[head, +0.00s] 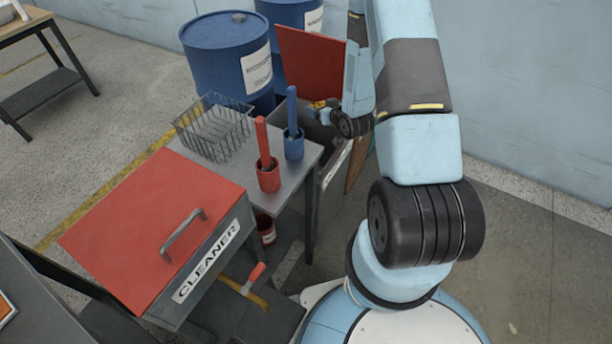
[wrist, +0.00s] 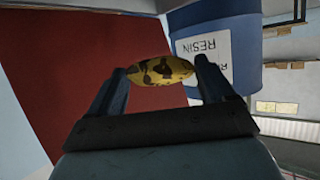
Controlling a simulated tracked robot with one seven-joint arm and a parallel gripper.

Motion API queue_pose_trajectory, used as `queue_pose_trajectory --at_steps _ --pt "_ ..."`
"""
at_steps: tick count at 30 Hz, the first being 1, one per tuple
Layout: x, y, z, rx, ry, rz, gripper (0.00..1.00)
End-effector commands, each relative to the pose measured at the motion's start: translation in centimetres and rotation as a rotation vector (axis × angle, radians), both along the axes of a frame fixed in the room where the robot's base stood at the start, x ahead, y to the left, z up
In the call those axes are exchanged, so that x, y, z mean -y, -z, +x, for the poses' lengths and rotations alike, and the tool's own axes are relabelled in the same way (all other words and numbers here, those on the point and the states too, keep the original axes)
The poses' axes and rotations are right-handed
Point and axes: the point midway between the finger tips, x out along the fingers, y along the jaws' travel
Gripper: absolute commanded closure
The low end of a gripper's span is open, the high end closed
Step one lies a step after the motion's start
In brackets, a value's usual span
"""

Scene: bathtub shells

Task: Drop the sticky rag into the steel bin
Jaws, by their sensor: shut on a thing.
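My gripper (wrist: 160,78) is shut on the rag (wrist: 161,70), a yellow cloth with dark stains, pinched between the two fingers. In the head view my gripper (head: 331,106) shows small and partly hidden by my arm, with a bit of the yellow rag (head: 318,104) at its tip. It is over or beside the opening of a grey steel bin (head: 333,167) with a white label, behind the small table. A red lid (head: 311,58) stands raised behind the bin; it fills the left of the wrist view (wrist: 75,75). The bin's inside is mostly hidden.
A grey table (head: 205,160) holds a wire basket (head: 214,128), a red pot (head: 268,178) and a blue pot (head: 293,145) with brushes. A box marked CLEANER (head: 150,230) has its red lid shut. Blue drums (head: 228,60) stand behind.

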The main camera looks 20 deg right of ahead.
Motion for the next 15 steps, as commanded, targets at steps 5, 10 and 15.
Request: queue_pose_trajectory --at_steps 5,10,15 --pt "-2.0 -0.2 1.7 0.008 -0.172 -0.005 0.49" --pt "-3.0 -0.2 2.3 0.013 -0.263 -0.020 0.49" --pt "-3.2 0.6 2.3 0.011 -0.279 -0.020 0.49"
